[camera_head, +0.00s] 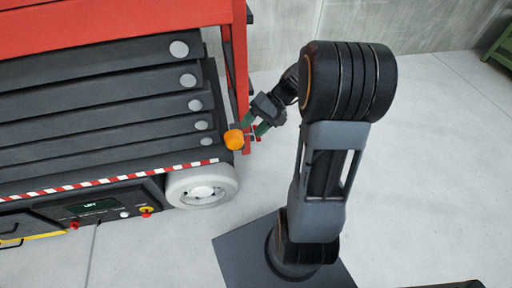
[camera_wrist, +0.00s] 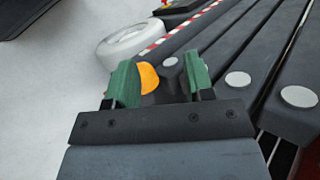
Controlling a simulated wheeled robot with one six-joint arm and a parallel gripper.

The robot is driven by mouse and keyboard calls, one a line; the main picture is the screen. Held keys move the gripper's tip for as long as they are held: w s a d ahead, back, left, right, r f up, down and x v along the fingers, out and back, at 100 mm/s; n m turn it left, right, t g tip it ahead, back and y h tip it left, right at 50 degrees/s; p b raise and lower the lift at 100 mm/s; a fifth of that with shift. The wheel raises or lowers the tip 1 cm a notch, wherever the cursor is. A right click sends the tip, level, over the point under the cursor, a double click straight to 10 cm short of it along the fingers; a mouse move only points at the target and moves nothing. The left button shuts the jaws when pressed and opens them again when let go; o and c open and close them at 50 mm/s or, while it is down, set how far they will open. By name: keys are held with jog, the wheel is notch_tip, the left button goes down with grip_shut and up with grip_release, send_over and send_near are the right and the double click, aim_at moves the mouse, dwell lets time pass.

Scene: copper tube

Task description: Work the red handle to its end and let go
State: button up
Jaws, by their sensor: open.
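My gripper (camera_head: 259,127) is at the right front corner of the red-framed machine, beside an orange round knob (camera_head: 235,139). In the wrist view its two green fingers (camera_wrist: 160,82) stand apart. The orange knob (camera_wrist: 148,77) and a dark round part (camera_wrist: 171,72) show in the gap between them. Small red pieces (camera_head: 257,132) show next to the fingers in the head view; they may be the red handle, but the gripper covers most of this spot. I cannot tell whether the fingers touch it.
The machine has dark slats with pale round caps (camera_head: 188,80), a red-and-white striped edge (camera_head: 110,178) and a white wheel (camera_head: 201,186). A control panel (camera_head: 100,208) with a small screen and red buttons is at lower left.

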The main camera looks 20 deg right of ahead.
jog(key=w+d+f+m+t+y+b, duration=0.1)
jog(key=w+d+f+t+y+b, duration=0.3)
jog(key=f, duration=0.4)
jog(key=w+d+f+m+t+y+b, duration=0.1)
jog(key=d+f+m+y+b, duration=0.1)
jog(key=d+f+b, duration=0.4)
jog(key=m+t+y+b, duration=0.1)
jog(key=m+t+b, duration=0.15)
jog(key=t, duration=0.45)
send_near(250, 134)
jog(key=shift+n, duration=0.35)
jog(key=b+x, duration=0.1)
jog(key=x, duration=0.1)
jog(key=b+x, duration=0.1)
jog(key=x, duration=0.1)
jog(key=w+b+x, duration=0.1)
jog(key=x, duration=0.2)
jog(key=shift+d, duration=0.25)
grip_shut()
